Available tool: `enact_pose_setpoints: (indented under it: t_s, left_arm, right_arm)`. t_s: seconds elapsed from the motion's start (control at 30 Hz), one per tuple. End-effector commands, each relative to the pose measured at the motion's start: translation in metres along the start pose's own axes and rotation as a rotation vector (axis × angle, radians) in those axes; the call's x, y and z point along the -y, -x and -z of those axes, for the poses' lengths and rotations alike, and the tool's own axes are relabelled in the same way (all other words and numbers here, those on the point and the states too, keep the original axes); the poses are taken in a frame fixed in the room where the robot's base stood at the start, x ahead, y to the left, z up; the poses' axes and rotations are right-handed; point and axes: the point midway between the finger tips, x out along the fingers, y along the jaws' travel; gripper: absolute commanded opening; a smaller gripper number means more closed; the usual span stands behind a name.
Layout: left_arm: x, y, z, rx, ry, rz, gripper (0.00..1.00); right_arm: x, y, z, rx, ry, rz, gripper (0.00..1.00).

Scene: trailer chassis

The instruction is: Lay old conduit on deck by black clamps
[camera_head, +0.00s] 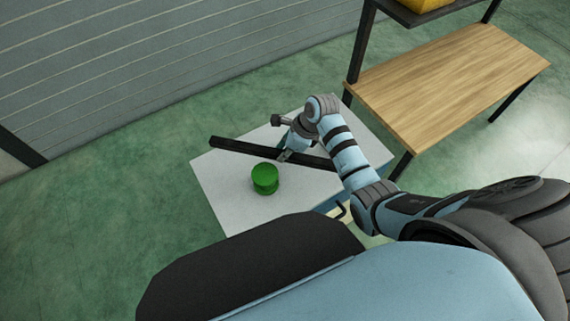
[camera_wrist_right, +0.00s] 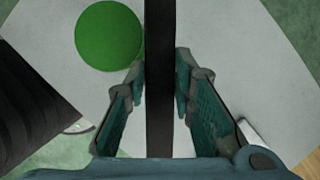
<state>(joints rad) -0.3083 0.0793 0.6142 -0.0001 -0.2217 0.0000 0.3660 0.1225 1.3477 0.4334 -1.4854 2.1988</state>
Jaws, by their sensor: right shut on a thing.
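A long, straight dark bar (camera_head: 235,147), which looks like the old conduit, lies across the white-topped surface (camera_head: 215,182). My right gripper (camera_head: 284,154) is shut on it near its middle. In the right wrist view the bar (camera_wrist_right: 160,110) runs lengthwise between the two fingers (camera_wrist_right: 162,75). I cannot tell whether the bar touches the white top or is just above it. No black clamps can be made out. My left gripper is not in view.
A green round can (camera_head: 265,179) stands on the white top close to the bar; it also shows in the right wrist view (camera_wrist_right: 109,36). A wooden bench (camera_head: 450,85) with a dark frame stands behind at right. The green floor at left is clear.

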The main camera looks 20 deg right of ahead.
Motion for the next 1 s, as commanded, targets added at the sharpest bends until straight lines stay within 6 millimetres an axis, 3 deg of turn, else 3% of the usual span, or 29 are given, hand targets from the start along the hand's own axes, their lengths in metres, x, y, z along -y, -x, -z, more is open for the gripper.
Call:
enact_pose_setpoints:
  t_s: [0.03, 0.17, 0.33, 0.73, 0.77, 0.8, 0.87, 1.0]
  left_arm:
    - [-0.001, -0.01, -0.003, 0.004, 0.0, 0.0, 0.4]
    - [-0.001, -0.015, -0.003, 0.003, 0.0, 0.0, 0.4]
    - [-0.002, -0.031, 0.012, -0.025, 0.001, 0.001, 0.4]
    - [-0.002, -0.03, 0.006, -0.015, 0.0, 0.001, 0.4]
    - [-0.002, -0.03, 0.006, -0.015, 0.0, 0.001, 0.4]
    - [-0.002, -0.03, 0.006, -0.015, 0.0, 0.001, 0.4]
    - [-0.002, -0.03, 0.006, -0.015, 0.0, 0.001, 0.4]
    - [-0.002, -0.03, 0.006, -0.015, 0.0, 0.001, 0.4]
  right_arm:
    - [0.001, -0.016, 0.006, 0.0, 0.0, -0.001, 0.0]
    - [0.002, -0.032, 0.012, 0.0, -0.001, 0.0, 0.0]
    - [0.002, -0.063, 0.025, 0.001, -0.001, 0.0, 0.0]
    - [0.002, -0.069, 0.028, 0.001, -0.001, 0.001, 0.0]
    - [0.002, -0.069, 0.028, 0.0, -0.001, 0.001, 0.26]
    - [0.002, -0.068, 0.028, 0.001, -0.001, 0.001, 0.32]
    - [0.002, -0.068, 0.028, 0.001, -0.001, 0.001, 0.42]
    - [0.002, -0.068, 0.028, 0.001, -0.001, 0.001, 0.43]
